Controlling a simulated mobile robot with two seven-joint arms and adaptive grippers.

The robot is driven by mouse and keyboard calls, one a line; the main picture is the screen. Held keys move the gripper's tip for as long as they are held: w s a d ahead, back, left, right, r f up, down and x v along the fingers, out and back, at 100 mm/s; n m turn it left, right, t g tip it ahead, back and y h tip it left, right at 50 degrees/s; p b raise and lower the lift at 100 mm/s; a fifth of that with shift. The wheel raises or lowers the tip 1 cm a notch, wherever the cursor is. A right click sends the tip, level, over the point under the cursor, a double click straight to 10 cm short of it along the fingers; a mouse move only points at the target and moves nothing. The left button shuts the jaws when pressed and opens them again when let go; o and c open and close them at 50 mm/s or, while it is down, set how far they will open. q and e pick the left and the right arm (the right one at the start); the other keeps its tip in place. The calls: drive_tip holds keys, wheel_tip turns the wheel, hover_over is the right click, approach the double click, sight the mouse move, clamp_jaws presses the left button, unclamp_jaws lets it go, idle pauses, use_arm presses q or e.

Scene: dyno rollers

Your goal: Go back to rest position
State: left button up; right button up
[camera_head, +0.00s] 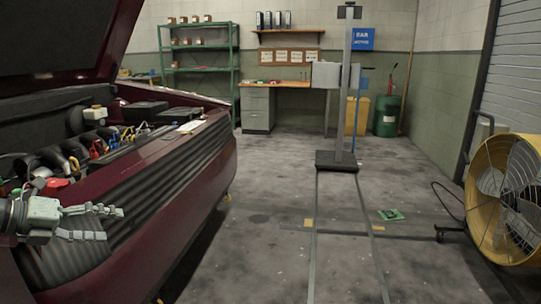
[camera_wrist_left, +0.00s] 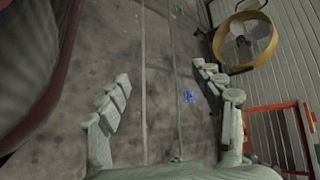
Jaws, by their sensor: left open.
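My left gripper (camera_head: 113,223) comes in at the lower left of the head view, in front of the ribbed grille of a dark red car (camera_head: 190,168). Its pale fingers are spread and nothing is between them. The car's dark red edge (camera_wrist_left: 62,60) shows at the left of that view. My right gripper is in neither view.
A yellow drum fan (camera_head: 490,200) stands at the right by the shutter. A stand on a dark base (camera_head: 337,161) is mid-floor, with floor rails running toward me. A green item (camera_head: 391,215) lies right of the rails. A workbench (camera_head: 280,84) and shelves (camera_head: 200,68) line the back.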

use_arm(q)
drive_tip(key=s+a+f+n+t+y, duration=0.1)
drive_tip(key=s+f+n+y, duration=0.15)
drive_tip(key=f+n, duration=0.4)
drive_tip(key=s+a+f+n+t+y+p, duration=0.1)
drive_tip(key=s+a+f+n+y, duration=0.1)
drive_tip(key=f+n+y, duration=0.35)
drive_tip(key=s+a+f+n+t+y, duration=0.1)
drive_tip(key=s+f+n+t+y, duration=0.1)
drive_tip(key=f+n, duration=0.55)
drive_tip(key=s+d+f+n+g, duration=0.5)
drive_tip(key=s+d+f, duration=0.2)
drive_tip(key=s+d, duration=0.2)
drive_tip(key=s+d+f+n+g+h+p, duration=0.1)
drive_tip(key=s+d+f+n+g, duration=0.4)
drive_tip(key=s+d+f, duration=0.3)
drive_tip(key=s+d, duration=0.2)
drive_tip(key=s, duration=0.1)
drive_tip(key=shift+d, duration=0.25)
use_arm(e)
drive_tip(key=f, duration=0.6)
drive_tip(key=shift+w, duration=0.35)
use_arm(q)
drive_tip(key=shift+f+n, duration=0.1)
drive_tip(key=shift+n, duration=0.15)
